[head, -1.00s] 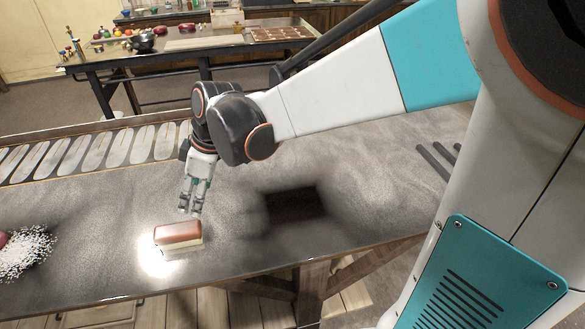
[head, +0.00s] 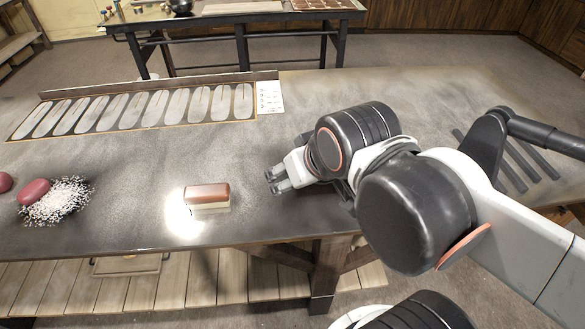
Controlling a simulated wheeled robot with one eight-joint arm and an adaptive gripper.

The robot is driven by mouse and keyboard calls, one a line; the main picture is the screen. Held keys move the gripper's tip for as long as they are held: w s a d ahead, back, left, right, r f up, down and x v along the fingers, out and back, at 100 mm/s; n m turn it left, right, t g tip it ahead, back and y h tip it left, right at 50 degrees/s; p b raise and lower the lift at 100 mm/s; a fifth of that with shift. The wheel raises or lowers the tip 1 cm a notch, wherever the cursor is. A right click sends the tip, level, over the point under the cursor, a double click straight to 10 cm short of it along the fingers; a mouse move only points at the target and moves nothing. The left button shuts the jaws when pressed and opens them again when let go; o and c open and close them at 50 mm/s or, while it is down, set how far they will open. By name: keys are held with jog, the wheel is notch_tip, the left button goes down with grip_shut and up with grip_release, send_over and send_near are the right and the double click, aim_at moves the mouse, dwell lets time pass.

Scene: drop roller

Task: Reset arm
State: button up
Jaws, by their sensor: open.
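My gripper (head: 271,181) is open and empty in the head view, above the grey table (head: 130,180). It points left, with my arm folded in from the right. A small block with a reddish-brown top and a cream base (head: 207,197) lies on the table to the left of my gripper, near the front edge. The block and the gripper are apart, with bare table between them in the picture.
A dark red oval thing (head: 33,192) lies beside a pile of white and dark bits (head: 62,202) at the left. A panel of pale oval slots (head: 150,108) runs along the back. Dark bars (head: 505,160) lie at the right. Another table (head: 240,20) stands behind.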

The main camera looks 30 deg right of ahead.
notch_tip(320, 180, down, 4)
jog(key=b, duration=0.3)
jog(key=shift+r, duration=0.25)
dwell(0.7)
